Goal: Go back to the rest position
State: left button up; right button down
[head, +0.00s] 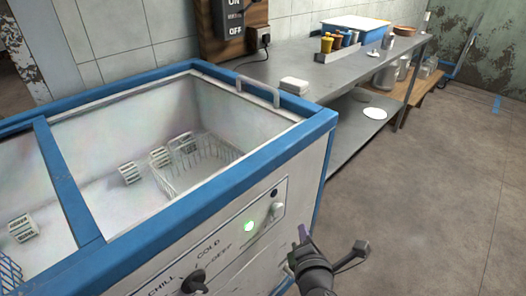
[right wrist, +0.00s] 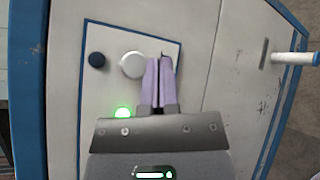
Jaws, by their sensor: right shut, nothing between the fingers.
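My right gripper (head: 303,235) is in front of the white and blue chest freezer (head: 328,122), near the right end of its control panel. In the right wrist view, its two purple fingers (right wrist: 157,82) are shut together with nothing between them. The fingertips appear beside a round white knob (right wrist: 132,65); I cannot tell whether they touch it. The knob also shows in the head view (head: 277,210). A green light (head: 248,226) glows on the panel, and a dark dial (head: 194,282) sits at its lower left. My left gripper is not in view.
The freezer's top is open over the right compartment, with a white wire basket (head: 205,170) inside. A metal table (head: 345,72) with bottles and a blue-rimmed container (head: 355,28) stands behind. The floor (head: 430,190) to the right is clear.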

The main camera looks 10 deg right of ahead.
jog(key=s+d+f+m+g+p, duration=0.35)
jog(key=s+f+m+g, duration=0.55)
jog(key=s+f, duration=0.95)
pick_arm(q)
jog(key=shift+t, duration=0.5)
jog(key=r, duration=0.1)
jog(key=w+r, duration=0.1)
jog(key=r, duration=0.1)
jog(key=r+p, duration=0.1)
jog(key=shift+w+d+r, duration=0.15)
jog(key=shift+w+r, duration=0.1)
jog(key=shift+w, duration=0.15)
pick_arm(e)
jog(key=s+d+f+m+g, duration=0.1)
jog(key=s+f+m+g, duration=0.1)
jog(key=s, duration=0.6)
jog(key=s+d+f+m+g, duration=0.1)
jog(key=s+f+m+g, duration=0.1)
jog(key=s+m, duration=0.3)
jog(key=s+d+f+m+g, duration=0.1)
jog(key=s+f+m+g, duration=0.1)
jog(key=s, duration=0.9)
jog(key=shift+s+d+f+m+g+y, duration=0.3)
jog(key=shift+s+d+f+m+y, duration=0.1)
jog(key=shift+f+m, duration=0.4)
